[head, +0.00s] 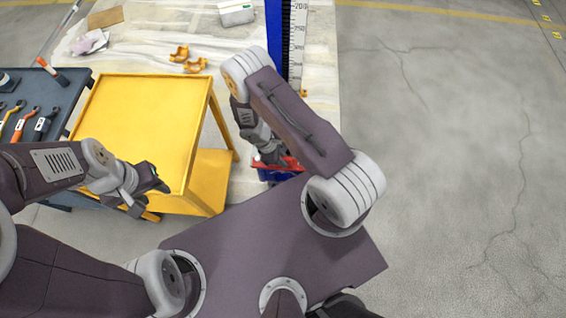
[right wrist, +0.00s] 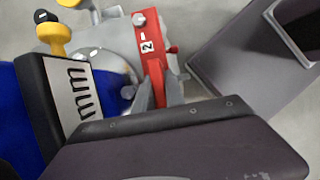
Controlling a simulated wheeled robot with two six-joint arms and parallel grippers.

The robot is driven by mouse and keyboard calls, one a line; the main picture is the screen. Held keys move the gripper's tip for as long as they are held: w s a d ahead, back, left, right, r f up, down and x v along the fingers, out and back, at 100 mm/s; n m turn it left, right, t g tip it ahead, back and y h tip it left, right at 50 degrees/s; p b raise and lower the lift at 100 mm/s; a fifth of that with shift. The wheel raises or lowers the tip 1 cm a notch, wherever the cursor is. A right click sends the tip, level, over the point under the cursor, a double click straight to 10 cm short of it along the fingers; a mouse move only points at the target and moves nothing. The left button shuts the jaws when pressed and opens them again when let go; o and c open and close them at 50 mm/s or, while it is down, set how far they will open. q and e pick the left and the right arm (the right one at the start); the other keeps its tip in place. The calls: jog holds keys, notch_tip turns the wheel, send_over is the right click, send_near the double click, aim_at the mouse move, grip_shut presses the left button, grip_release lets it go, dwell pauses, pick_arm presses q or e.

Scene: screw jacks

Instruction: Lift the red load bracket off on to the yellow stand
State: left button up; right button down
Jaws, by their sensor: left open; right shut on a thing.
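The red load bracket (head: 291,162) is mostly hidden behind my right arm in the head view. In the right wrist view it is a long red bar (right wrist: 149,65) with a white label marked 2. My right gripper (head: 268,156) is shut on the red bracket; the exact contact is hard to see. The yellow stand (head: 140,120) has a flat, empty top and stands left of the bracket. My left gripper (head: 152,190) is open and empty at the stand's near edge.
A blue column (head: 275,40) with a white scale (head: 298,40) rises behind my right arm. Orange clamps (head: 190,60) lie on the floor sheet behind the stand. A tool table (head: 45,95) stands at the left. The floor at the right is clear.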

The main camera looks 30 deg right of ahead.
jog(key=shift+r, duration=0.2)
jog(key=shift+r, duration=0.6)
jog(key=s+a+b, duration=0.2)
jog(key=s+a, duration=0.7)
jog(key=s, duration=0.6)
jog(key=shift+s+a+b, duration=0.2)
jog(key=shift+b, duration=0.2)
